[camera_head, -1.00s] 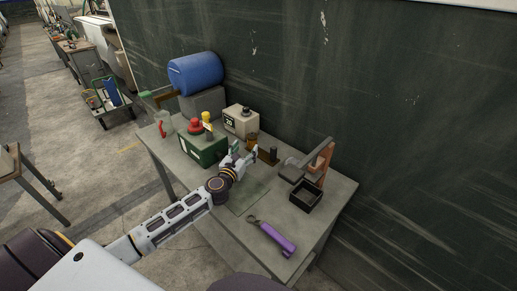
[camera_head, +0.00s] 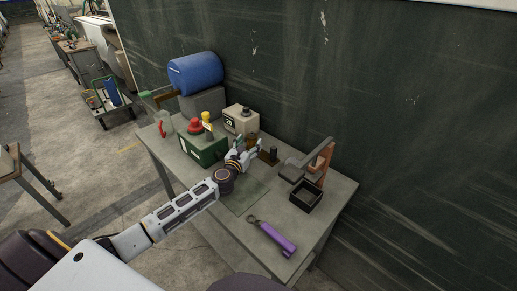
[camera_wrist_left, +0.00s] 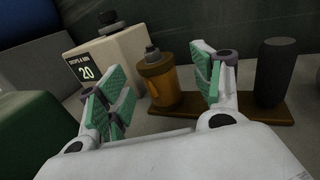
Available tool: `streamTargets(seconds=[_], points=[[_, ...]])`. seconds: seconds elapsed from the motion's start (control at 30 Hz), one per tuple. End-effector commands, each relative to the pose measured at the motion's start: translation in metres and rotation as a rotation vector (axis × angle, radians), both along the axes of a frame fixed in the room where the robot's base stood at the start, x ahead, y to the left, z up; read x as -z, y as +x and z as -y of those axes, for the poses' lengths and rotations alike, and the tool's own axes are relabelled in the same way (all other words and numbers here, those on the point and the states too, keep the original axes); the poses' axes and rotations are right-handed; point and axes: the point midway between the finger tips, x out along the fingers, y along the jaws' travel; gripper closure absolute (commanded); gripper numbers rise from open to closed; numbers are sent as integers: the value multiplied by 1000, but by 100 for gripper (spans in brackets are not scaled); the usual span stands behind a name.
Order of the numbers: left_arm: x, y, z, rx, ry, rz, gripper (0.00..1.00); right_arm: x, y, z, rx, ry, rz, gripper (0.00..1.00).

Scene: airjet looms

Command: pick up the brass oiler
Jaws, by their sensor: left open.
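The brass oiler (camera_wrist_left: 161,84) is a small orange-brown can with a dark cap. In the left wrist view it stands upright on a flat brown base, between and just beyond my left gripper's fingers. In the head view the brass oiler (camera_head: 252,138) is mostly hidden behind my left gripper (camera_head: 242,148). That gripper is open, with its green-padded fingers spread and nothing between the pads; it also shows in the left wrist view (camera_wrist_left: 162,101). My right gripper is not in view.
A dark cylinder (camera_wrist_left: 274,72) stands on the same base, right of the oiler. A beige box marked 20 (camera_wrist_left: 106,62) is close on the left. A green box (camera_head: 205,149), a black tray (camera_head: 305,195) and a purple-handled tool (camera_head: 272,236) are on the table (camera_head: 330,205).

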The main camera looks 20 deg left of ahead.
Motion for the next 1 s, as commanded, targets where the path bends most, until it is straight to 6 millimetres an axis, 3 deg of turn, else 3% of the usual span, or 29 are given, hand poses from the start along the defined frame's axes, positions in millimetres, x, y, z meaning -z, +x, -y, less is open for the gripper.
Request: streamTargets(seconds=[0.27, 1.0], points=[[-1, 6, -2, -1, 1, 0, 34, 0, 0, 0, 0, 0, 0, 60], [-3, 50, -8, -1, 1, 0, 34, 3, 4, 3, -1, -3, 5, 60]])
